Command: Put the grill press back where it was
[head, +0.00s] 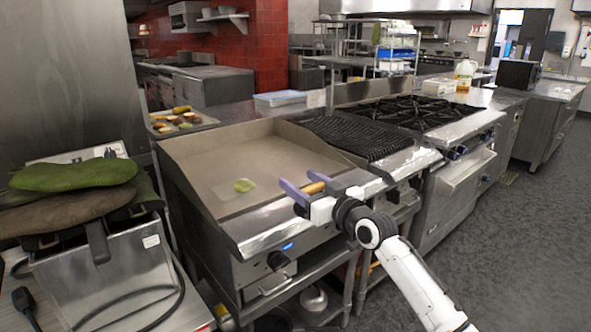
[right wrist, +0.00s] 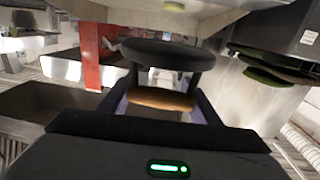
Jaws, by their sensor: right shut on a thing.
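My right gripper (head: 309,188), with purple fingers, is over the front right part of the flat griddle (head: 215,155). It is shut on the brown handle of the grill press (head: 316,187). The right wrist view shows the brown handle (right wrist: 160,98) between the fingers, with the press's dark rounded plate beyond it. In the head view the plate is mostly hidden, and I cannot tell whether it touches the griddle. My left gripper is not in view.
A dark grill grate (head: 350,135) and burners (head: 425,112) stand to the right. A food tray (head: 185,122) is behind. Green mitts (head: 75,174) lie on a steel appliance (head: 105,275) at left. Open floor lies at right.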

